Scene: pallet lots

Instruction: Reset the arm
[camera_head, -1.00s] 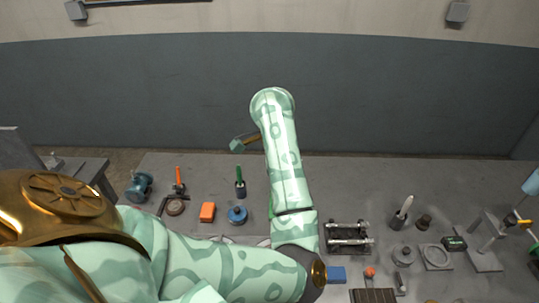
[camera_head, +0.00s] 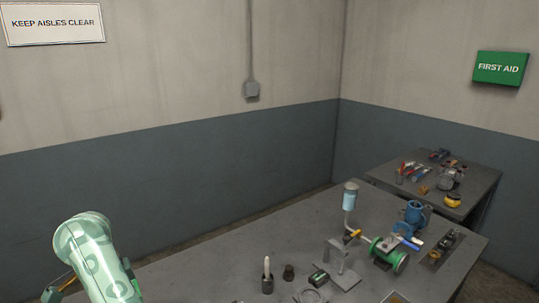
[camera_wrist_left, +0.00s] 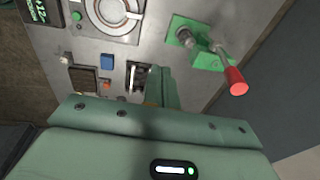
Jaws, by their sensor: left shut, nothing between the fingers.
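My left arm (camera_head: 95,258) shows at the lower left of the head view as a mottled green link rising above the bench edge. In the left wrist view my left gripper (camera_wrist_left: 160,78) has its green fingers together with nothing between them, above the grey bench. The bench lies below the fingers, and they look apart from the things on it. My right gripper is not in view.
The head view shows a valve assembly (camera_head: 390,255), a pen holder (camera_head: 267,282) and a second table (camera_head: 478,180).

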